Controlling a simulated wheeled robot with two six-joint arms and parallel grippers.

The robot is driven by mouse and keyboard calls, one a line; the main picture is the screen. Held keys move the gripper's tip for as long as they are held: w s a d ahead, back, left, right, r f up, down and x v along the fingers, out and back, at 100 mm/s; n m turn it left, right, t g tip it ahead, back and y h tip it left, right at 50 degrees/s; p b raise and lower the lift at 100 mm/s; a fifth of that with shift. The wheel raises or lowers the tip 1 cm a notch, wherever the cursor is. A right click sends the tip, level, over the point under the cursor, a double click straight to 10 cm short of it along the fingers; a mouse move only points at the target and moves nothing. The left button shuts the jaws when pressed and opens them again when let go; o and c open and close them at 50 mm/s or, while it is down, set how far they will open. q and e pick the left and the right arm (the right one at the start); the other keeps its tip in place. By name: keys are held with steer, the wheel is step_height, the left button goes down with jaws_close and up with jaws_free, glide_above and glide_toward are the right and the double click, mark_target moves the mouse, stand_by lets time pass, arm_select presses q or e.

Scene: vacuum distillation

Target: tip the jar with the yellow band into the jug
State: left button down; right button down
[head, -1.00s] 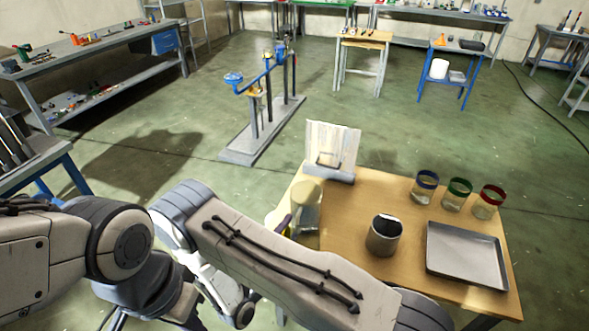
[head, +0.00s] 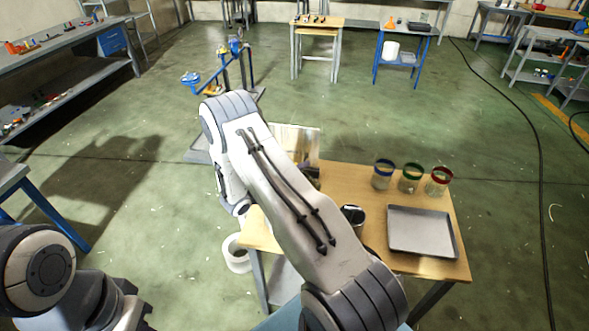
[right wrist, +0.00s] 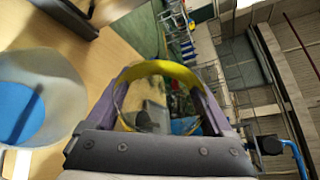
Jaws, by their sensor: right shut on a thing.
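The jar with the yellow band (right wrist: 160,68) is clear glass and sits between the purple fingers of my right gripper (right wrist: 160,86), which is shut on it. The right wrist view is rolled far over, with the table on the left, so the jar looks tipped well onto its side. A pale round vessel (right wrist: 68,98) with blue inside stands beside it, apart from it in the picture; it may be the jug. In the head view a dark-mouthed grey vessel (head: 353,214) stands on the table, partly behind my right arm.
Blue-banded (head: 383,175), green-banded (head: 410,178) and red-banded (head: 439,182) jars stand at the table's back right. A grey tray (head: 422,232) lies in front. A pale upright panel (head: 297,141) is at the back left. A white round container (head: 236,254) shows below the table's left side.

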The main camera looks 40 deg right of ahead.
steer(key=shift+s+r+m+t+y+p, duration=0.1)
steer(key=shift+r+m+t+y+p, duration=0.45)
steer(key=shift+m, duration=0.65)
steer(key=shift+s+d+r+m+t+y, duration=0.1)
steer(key=shift+r+m+t+y, duration=0.3)
steer(key=shift+m, duration=0.5)
steer(key=m+t+b, duration=0.1)
steer(key=b, duration=0.1)
steer(key=m+y+b, duration=0.1)
steer(key=m, duration=0.1)
steer(key=shift+w+a+r+t+b, duration=0.2)
steer(key=shift+w+t+b, duration=0.1)
steer(key=shift+t+b, duration=0.1)
steer(key=shift+w+r+m+y+b, duration=0.1)
steer(key=shift+r+m+y+b, duration=0.25)
steer(key=shift+b, duration=0.2)
